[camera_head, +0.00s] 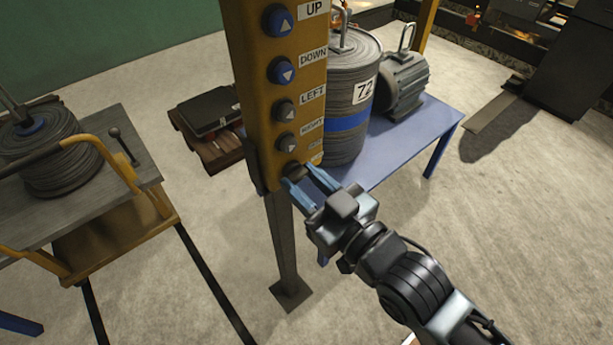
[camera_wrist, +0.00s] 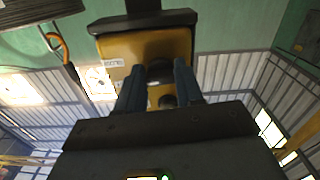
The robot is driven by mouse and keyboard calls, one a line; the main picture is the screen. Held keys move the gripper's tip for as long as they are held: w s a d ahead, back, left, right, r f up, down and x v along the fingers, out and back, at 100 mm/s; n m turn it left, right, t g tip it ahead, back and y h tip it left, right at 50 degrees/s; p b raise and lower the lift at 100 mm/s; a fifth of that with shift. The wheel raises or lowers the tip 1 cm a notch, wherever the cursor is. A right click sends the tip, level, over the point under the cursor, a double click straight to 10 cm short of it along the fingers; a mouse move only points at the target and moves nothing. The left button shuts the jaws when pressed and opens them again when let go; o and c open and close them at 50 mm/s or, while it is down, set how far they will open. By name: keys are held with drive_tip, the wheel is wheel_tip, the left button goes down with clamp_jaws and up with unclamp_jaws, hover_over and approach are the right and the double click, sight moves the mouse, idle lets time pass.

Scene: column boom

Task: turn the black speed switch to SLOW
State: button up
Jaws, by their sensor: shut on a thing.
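The yellow control panel (camera_head: 250,95) hangs upright on a post, with several round buttons beside white labels reading UP, DOWN, LEFT and RIGHT. The black speed switch (camera_head: 293,170) is the lowest control, near the panel's bottom end. Its small labels are too small to read, so I cannot tell its setting. My gripper (camera_head: 299,177) reaches up from the lower right, its blue fingers shut on the switch. In the wrist view, the dark switch (camera_wrist: 160,73) sits between the two fingers (camera_wrist: 159,82), which partly hide it and the yellow panel face (camera_wrist: 122,47).
A blue table (camera_head: 405,135) behind the panel bears a cable drum (camera_head: 350,95) marked 72 and a grey motor (camera_head: 404,82). A cart (camera_head: 105,150) with a drum stands at left. A pallet (camera_head: 205,145) lies behind the panel. The floor at right is open.

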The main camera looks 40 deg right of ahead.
drive_tip(key=shift+a+m+p, duration=0.1)
drive_tip(key=shift+m+p, duration=0.45)
drive_tip(key=shift+m, duration=1.35)
drive_tip(key=o, duration=1)
drive_tip(key=shift+o, duration=0.2)
drive_tip(key=s, duration=0.8)
drive_tip(key=shift+b, duration=0.45)
drive_tip(key=shift+w, duration=0.1)
